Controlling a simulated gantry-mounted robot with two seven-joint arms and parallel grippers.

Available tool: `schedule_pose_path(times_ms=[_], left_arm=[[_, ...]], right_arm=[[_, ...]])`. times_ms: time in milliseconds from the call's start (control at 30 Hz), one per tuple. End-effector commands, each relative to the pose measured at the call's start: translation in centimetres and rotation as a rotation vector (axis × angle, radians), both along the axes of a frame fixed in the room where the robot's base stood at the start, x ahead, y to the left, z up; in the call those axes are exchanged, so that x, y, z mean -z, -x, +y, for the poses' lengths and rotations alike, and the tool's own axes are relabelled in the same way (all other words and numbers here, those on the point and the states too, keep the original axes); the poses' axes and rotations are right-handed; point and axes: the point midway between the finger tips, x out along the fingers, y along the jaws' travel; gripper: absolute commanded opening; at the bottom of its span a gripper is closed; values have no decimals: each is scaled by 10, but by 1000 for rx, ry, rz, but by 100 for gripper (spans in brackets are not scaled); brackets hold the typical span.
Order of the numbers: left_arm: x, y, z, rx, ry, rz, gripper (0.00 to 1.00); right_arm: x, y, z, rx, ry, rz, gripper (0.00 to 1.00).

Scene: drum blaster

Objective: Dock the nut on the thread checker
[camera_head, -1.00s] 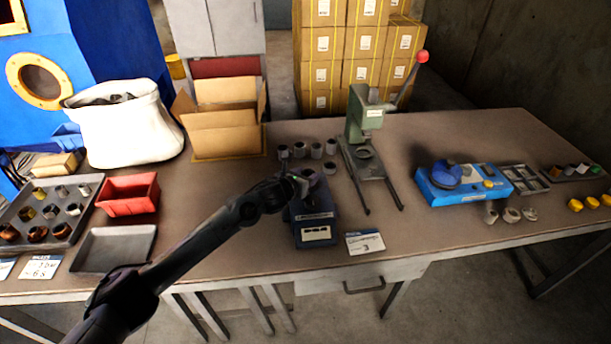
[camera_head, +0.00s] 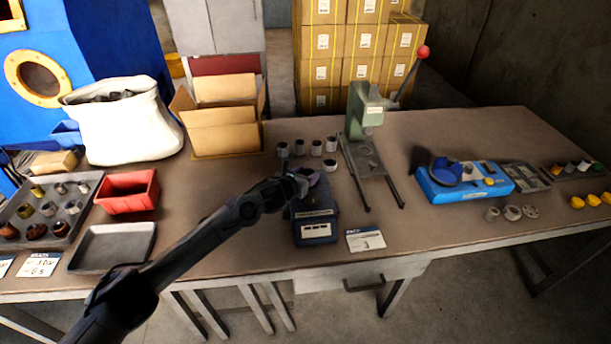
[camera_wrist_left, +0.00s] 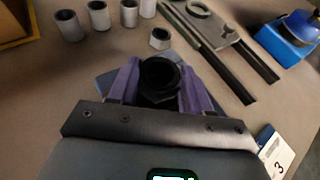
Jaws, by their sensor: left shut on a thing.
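In the left wrist view my left gripper (camera_wrist_left: 158,88) is shut on a dark, hollow nut (camera_wrist_left: 159,72) held between its two purple fingers. In the head view my left gripper (camera_head: 303,178) is over the back part of the thread checker (camera_head: 316,213), a dark blue box with a pale label panel on its front. The gripper hides most of the checker's back part. A blue edge of the checker (camera_wrist_left: 106,80) shows beside the fingers in the wrist view. I cannot tell whether the nut touches the checker. My right gripper is not in view.
Several grey cylinders (camera_head: 316,147) stand just behind the checker. A green lever press (camera_head: 362,122) stands behind right, and a white card (camera_head: 365,239) lies to the right. A blue device (camera_head: 464,182) is farther right. A red bin (camera_head: 128,192) and grey trays are left.

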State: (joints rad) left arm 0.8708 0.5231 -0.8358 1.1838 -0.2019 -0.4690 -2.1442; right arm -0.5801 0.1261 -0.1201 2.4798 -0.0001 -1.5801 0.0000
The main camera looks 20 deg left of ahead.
Motion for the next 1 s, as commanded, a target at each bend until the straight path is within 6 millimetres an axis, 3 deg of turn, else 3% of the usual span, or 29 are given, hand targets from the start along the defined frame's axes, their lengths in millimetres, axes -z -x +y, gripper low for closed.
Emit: schedule_pose_path(times_ms=[400, 1000], left_arm=[[-14, 0, 0, 0, 1, -3, 0], [-15, 0, 0, 0, 0, -2, 0]], right_arm=[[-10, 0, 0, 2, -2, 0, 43], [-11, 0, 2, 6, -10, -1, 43]])
